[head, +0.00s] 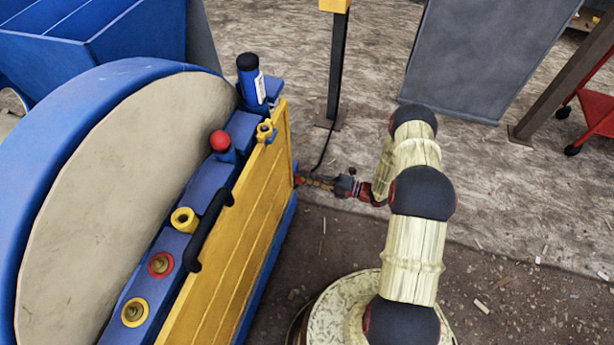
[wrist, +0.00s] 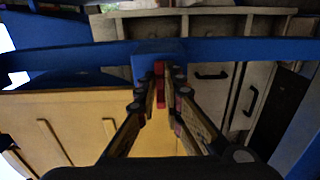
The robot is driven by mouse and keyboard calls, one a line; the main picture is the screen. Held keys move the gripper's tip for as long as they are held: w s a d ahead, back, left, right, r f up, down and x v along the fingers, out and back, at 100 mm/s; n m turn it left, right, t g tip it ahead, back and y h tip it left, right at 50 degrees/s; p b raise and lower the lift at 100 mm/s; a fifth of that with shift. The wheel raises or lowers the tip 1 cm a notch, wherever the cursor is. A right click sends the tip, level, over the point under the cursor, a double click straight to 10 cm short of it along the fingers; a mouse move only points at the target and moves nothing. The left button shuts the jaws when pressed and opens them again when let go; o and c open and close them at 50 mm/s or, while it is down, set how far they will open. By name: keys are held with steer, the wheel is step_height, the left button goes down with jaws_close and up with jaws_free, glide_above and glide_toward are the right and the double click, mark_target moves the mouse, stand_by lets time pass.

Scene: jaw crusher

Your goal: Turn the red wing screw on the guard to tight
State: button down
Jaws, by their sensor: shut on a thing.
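The yellow guard (head: 240,245) stands upright along the side of the blue crusher, with a black handle (head: 207,228) on its top edge. In the wrist view the guard (wrist: 75,125) fills the lower left. The red wing screw (wrist: 160,88) shows as a narrow red piece between my fingertips, in front of a blue block. My gripper (head: 308,180) reaches the guard's right face from the right in the head view. In the wrist view my gripper (wrist: 161,95) is shut on the wing screw. The fingers hide much of the screw, so its turn angle is unclear.
A red knob (head: 219,140), a blue cylinder (head: 251,78) and several round fittings sit along the crusher's top edge. A dark post (head: 337,70) with a cable stands behind my gripper. A grey panel (head: 480,60) and red cart (head: 597,110) stand farther back. Floor at right is open.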

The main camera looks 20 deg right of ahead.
steer(key=shift+d, duration=0.1)
steer(key=c, duration=2)
jaws_free()
steer(key=shift+c, duration=0.2)
steer(key=shift+o, duration=0.6)
steer(key=v, duration=1.2)
